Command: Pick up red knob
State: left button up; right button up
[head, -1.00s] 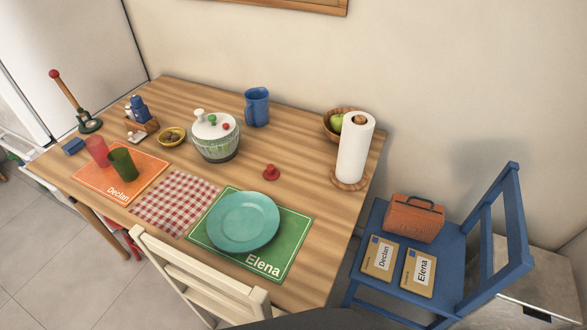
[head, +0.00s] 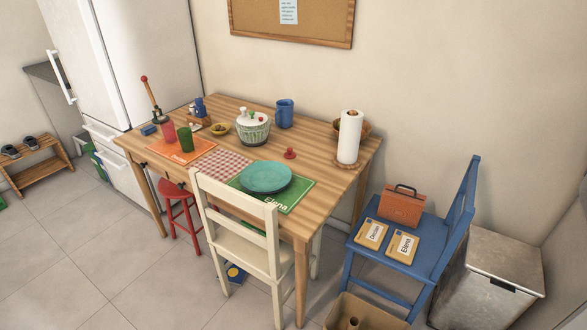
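A small red knob (head: 289,153) lies on the bare wood of the table (head: 322,152), between the salad spinner (head: 253,127) and the paper towel roll (head: 349,138). The green placemat marked Elena (head: 297,193), with a teal plate (head: 265,177) on it, lies just in front of the knob. Another red ball (head: 144,78) tops an upright wooden stick at the table's left end. Neither of my grippers shows in the head view.
A cream chair (head: 238,223) stands at the table's front side. A blue chair (head: 407,242) holding an orange box (head: 402,206) is to the right, beside a grey bin (head: 490,280). A cardboard box (head: 365,314) is at the bottom. Open tiled floor (head: 70,250) lies at left.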

aim_at(289, 155)
jog(key=u, duration=0.95)
jog(key=i, duration=1)
jog(key=u, duration=0.15)
